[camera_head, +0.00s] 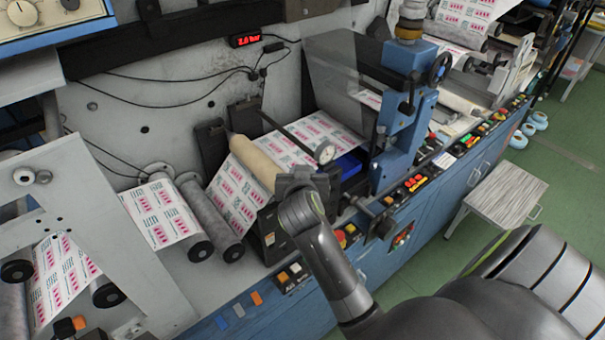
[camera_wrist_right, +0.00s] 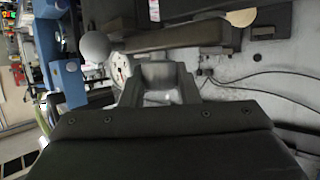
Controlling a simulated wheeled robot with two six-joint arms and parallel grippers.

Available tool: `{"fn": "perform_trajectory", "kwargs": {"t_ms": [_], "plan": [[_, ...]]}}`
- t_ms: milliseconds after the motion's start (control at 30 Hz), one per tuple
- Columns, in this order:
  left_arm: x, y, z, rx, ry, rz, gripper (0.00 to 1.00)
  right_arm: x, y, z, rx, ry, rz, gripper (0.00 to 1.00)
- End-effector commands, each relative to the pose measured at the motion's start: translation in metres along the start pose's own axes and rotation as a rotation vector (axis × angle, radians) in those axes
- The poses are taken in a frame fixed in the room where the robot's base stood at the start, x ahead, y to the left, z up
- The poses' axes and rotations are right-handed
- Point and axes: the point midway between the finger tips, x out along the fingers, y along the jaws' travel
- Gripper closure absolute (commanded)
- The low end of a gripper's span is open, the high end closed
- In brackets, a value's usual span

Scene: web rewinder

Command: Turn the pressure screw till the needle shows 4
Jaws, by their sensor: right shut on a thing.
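My right gripper (camera_head: 305,178) is at the front end of the tan roller (camera_head: 254,162), just left of a small round dial gauge (camera_head: 325,152). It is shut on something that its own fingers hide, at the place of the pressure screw. The screw itself cannot be made out. In the right wrist view the fingers (camera_wrist_right: 160,88) stand close together, with the white dial (camera_wrist_right: 121,69) beside them. The dial's needle is too small to read. My left gripper is not in view.
A red display (camera_head: 245,40) on the back wall seems to read 2.0 bar. A blue press frame with a handwheel (camera_head: 440,68) stands right of the gripper. Buttons (camera_head: 295,268) line the front edge. A stool (camera_head: 505,187) stands on the green floor.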

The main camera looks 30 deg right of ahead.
Motion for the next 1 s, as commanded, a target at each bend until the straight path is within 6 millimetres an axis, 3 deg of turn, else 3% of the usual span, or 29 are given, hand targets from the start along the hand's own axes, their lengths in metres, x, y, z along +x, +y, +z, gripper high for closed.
{"fn": "perform_trajectory", "kwargs": {"t_ms": [700,1000], "plan": [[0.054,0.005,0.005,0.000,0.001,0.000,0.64,0.002,-0.001,0.002,0.262,0.006,0.628,0.94],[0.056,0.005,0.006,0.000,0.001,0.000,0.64,0.000,0.000,-0.003,0.351,0.005,0.850,0.94]]}}
